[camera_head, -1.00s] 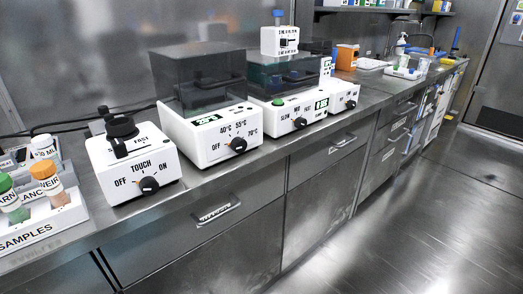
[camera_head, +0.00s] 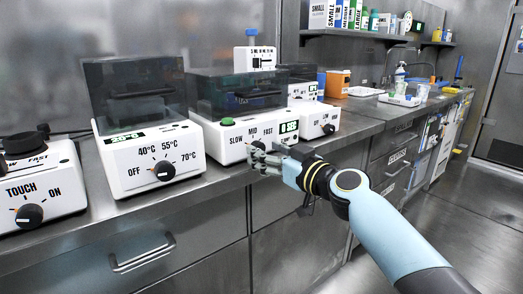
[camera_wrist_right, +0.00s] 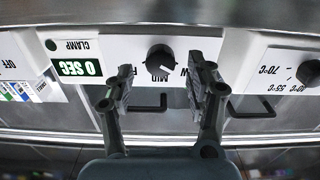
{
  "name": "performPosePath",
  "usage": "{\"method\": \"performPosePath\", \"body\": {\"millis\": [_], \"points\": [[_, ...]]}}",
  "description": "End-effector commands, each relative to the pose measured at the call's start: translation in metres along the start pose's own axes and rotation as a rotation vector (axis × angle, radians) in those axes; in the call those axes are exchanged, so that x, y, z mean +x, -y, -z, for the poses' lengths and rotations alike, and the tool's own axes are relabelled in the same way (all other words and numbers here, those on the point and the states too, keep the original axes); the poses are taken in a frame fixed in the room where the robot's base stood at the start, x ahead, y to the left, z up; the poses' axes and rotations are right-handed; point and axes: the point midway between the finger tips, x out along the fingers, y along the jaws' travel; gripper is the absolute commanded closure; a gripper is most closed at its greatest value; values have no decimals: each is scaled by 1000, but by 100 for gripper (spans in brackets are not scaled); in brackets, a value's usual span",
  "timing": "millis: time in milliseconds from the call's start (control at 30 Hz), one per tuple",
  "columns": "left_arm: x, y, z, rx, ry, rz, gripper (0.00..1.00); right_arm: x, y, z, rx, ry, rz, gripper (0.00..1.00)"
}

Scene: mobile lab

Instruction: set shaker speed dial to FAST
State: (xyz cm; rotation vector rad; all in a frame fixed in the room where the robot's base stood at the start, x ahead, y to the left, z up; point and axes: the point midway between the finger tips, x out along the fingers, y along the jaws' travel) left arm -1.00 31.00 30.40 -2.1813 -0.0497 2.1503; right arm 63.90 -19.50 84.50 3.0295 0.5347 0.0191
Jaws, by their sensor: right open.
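The shaker (camera_head: 228,150) is a white box with a dark lid, a green button and SLOW, MID and FAST printed on its front. Its black speed dial (camera_wrist_right: 160,58) shows in the wrist view, which is upside down; I cannot tell clearly where its pointer stands. In the head view my right gripper (camera_head: 264,160) is at the shaker's front and partly hides the dial. In the wrist view my right gripper (camera_wrist_right: 160,82) is open, with one finger on each side of the dial and a gap to it. The left gripper is out of view.
A heater box with a temperature dial (camera_head: 165,170) stands left of the shaker, and a TOUCH device (camera_head: 30,212) farther left. Another white device (camera_head: 315,118) stands close on the right. Drawer handles (camera_head: 142,253) stick out below the counter edge. The floor at right is free.

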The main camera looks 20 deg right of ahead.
Motion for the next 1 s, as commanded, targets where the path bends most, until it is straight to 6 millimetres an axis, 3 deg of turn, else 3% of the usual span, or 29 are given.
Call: {"method": "performPosePath", "body": {"millis": [200, 500, 933, 1000], "points": [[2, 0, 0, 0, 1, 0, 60, 23, 0, -1, 1, 0, -1, 45], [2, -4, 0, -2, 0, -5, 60, 25, 0, -1, 0, 1, -1, 45], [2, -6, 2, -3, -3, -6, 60, 25, 0, -1, 0, 1, -1, 100], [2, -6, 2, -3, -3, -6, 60, 25, 0, -1, 1, 1, -1, 100]]}}
